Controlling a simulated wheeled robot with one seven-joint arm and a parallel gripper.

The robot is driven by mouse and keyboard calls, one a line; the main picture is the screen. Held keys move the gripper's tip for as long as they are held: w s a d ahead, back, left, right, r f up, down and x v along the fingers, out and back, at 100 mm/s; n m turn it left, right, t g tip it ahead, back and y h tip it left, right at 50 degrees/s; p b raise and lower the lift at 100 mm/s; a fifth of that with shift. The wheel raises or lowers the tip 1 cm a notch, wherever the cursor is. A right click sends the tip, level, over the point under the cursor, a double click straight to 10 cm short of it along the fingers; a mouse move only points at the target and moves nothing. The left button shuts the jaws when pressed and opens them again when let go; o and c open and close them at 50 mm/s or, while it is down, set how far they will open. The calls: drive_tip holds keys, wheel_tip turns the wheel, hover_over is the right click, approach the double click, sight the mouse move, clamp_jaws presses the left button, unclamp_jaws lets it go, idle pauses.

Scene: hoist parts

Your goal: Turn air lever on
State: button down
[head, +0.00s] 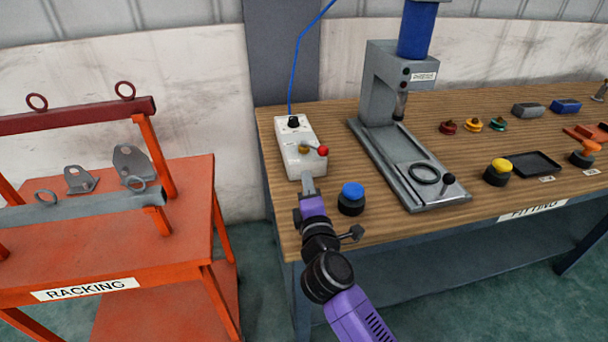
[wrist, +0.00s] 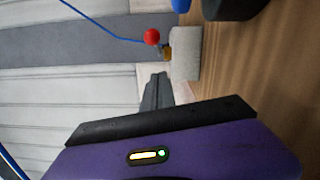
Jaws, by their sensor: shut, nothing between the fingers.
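The air lever has a red ball knob (head: 323,150) on a short arm over a brass valve (head: 304,149). It sits on a white box (head: 296,130) at the left end of the wooden bench, and the arm points to the right in the head view. The wrist view also shows the red knob (wrist: 152,37) and the white box (wrist: 185,54). My gripper (head: 308,184) is shut and empty at the near end of the box. In the wrist view my fingertips (wrist: 156,82) are apart from the knob. Contact with the box is unclear.
A blue hose (head: 296,55) rises from the box. A blue button (head: 352,197) stands right of my gripper, with a grey press (head: 385,100) beyond it. An orange racking table (head: 180,240) stands left across a gap.

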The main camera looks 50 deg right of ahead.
drive_tip(key=v, duration=0.5)
drive_tip(key=shift+s+d+b, duration=0.35)
drive_tip(key=shift+d, duration=0.05)
drive_tip(key=shift+s+a, duration=0.15)
drive_tip(key=w+a+r+n+g+h+p, duration=0.25)
drive_tip(key=w+a+r+p, duration=0.3)
drive_tip(key=w+r, duration=0.55)
drive_tip(key=n+g+h, duration=0.1)
drive_tip(key=n+g, duration=0.4)
drive_tip(key=g, duration=0.5)
approach(320, 152)
drive_tip(key=shift+t, duration=0.25)
drive_tip(key=p+x, duration=0.3)
drive_tip(key=x, duration=0.4)
drive_tip(key=shift+s+a+f, duration=0.1)
drive_tip(key=shift+f, duration=0.05)
drive_tip(key=shift+s, duration=0.1)
